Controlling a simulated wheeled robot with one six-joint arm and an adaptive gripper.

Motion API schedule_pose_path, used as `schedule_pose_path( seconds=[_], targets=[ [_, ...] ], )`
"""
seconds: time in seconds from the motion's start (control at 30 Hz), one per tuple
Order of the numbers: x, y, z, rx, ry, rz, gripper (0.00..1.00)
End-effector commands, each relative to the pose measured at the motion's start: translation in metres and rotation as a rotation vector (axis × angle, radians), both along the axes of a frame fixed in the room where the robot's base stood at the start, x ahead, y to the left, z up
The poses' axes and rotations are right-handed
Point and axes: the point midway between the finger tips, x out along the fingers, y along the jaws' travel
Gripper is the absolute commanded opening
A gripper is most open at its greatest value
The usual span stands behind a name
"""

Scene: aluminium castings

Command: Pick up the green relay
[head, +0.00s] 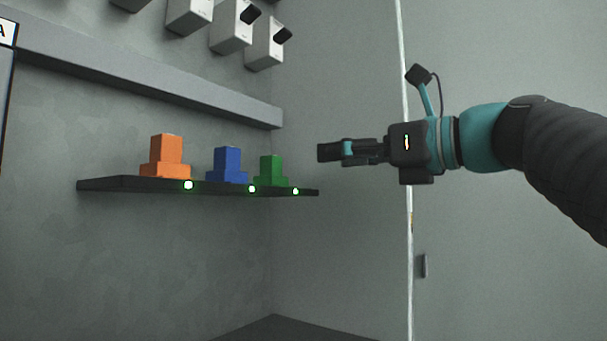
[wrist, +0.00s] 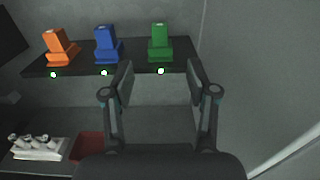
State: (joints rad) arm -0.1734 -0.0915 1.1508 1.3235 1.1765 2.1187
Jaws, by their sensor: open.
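The green relay (head: 271,170) stands upright at the right end of a dark wall shelf (head: 130,186) in the head view. It has a wide base and a narrower block on top. In the wrist view the green relay (wrist: 159,41) is beyond the fingertips, roughly between them in line. My gripper (head: 328,152) is to the right of the relay in the head view, apart from it and a little higher. In the wrist view my gripper (wrist: 160,80) has its two fingers spread with nothing between them.
A blue relay (head: 228,164) and an orange relay (head: 166,157) stand to the left on the same shelf. Green lights line its front edge. A grey ledge (head: 150,73) runs above. A red bin (wrist: 88,147) and white parts (wrist: 38,148) are lower left.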

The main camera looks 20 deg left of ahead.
Motion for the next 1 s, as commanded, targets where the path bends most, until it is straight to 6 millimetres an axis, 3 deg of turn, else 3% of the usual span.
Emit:
schedule_pose_path(
  seconds=[0.5,0.77,1.0],
  targets=[
    [0.019,0.071,0.004,0.013,0.014,0.010,0.58],
    [0.024,0.087,0.004,0.013,0.012,0.008,0.58],
    [0.034,0.118,0.003,0.012,0.012,0.010,0.58]
  ],
)
